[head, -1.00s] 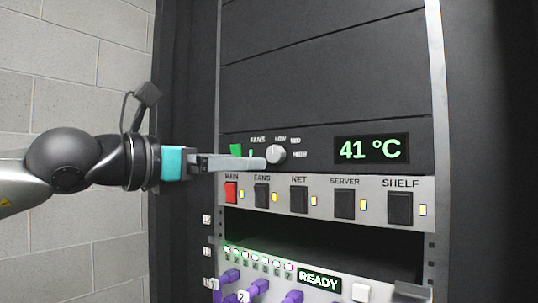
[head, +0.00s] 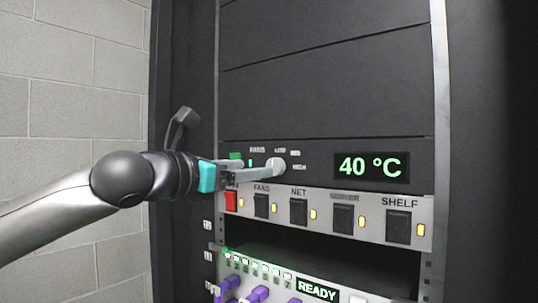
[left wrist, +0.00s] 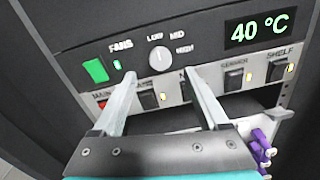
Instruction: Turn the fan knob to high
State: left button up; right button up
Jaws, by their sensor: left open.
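The fan knob (head: 275,167) is a round light-grey dial on the dark panel, with LOW, MID and HIGH printed around its upper right. In the left wrist view the knob (left wrist: 160,57) shows whole, just beyond my fingertips. A pale mark near its top points roughly upward, but I cannot tell its exact setting. My left gripper (left wrist: 158,75) is open, its two fingers apart and below the knob on either side in that view. In the head view my left gripper (head: 266,167) reaches in from the left, overlapping the knob; contact is unclear. My right gripper is out of view.
A temperature display (head: 371,166) reads 40 °C. A green block (left wrist: 95,71) sits left of the knob. A row of switches (head: 298,212) with yellow lights runs below, the red one (head: 231,201) partly hidden. Purple plugs (head: 257,294) are lower down.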

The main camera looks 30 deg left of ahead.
aim_at(273, 167)
pick_arm(q)
jog(key=w+p, duration=0.1)
jog(key=w, duration=0.1)
jog(key=w+p, duration=0.1)
jog(key=w, duration=0.1)
jog(key=w+p, duration=0.2)
jog(key=shift+d+r, duration=0.1)
jog(key=shift+d, duration=0.2)
jog(key=shift+w+d+p, duration=0.1)
jog(key=shift+w+p, duration=0.2)
jog(key=shift+w, duration=0.15)
grip_shut()
